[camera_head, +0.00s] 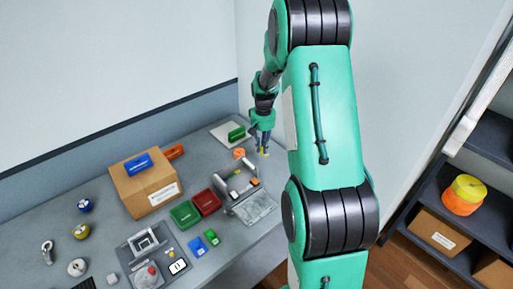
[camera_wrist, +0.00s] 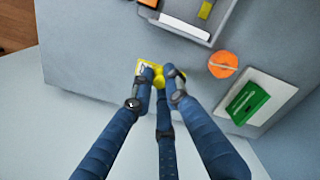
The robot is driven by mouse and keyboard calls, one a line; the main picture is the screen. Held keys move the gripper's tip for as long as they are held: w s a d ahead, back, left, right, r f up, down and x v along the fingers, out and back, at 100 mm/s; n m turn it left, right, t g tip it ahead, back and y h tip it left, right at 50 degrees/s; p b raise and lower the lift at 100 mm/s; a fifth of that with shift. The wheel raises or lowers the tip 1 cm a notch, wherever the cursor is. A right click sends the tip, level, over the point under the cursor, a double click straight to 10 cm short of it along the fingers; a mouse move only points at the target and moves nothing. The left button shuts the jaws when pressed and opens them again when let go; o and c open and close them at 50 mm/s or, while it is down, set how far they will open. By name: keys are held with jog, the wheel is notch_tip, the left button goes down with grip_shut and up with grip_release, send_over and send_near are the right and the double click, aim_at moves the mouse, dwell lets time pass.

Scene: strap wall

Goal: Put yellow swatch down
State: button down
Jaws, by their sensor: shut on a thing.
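The yellow swatch (camera_wrist: 147,72) is between my fingertips in the wrist view, partly hidden by the fingers. It also shows as a small yellow patch (camera_head: 264,152) in the head view. My gripper (camera_wrist: 163,84) is shut on it. In the head view my gripper (camera_head: 261,146) points down over the right rear part of the grey table (camera_head: 85,213). I cannot tell whether the swatch touches the tabletop.
A grey metal caddy (camera_head: 247,206), an orange round piece (camera_wrist: 223,64) and a white board (camera_wrist: 279,97) with a green block (camera_wrist: 247,103) are close by. Red (camera_head: 206,202) and green (camera_head: 185,213) bins and a cardboard box (camera_head: 144,190) stand further left. Bare tabletop surrounds the swatch.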

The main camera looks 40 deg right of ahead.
aim_at(262, 151)
notch_tip(262, 151, down, 5)
dwell(0.3)
jog(key=shift+w+d, duration=0.1)
jog(key=w+d, duration=0.2)
jog(key=w, duration=0.2)
jog(key=w+d+f+b, duration=0.1)
jog(key=w+d, duration=0.2)
jog(key=w, duration=0.2)
jog(key=w+d+b, duration=0.1)
jog(key=w+d, duration=0.2)
jog(key=w, duration=0.1)
jog(key=shift+w+d+f, duration=0.1)
jog(key=shift+w+f, duration=0.15)
jog(key=shift+w, duration=0.05)
jog(key=shift+f+b, duration=0.75)
jog(key=shift+f, duration=1)
jog(key=shift+f, duration=0.1)
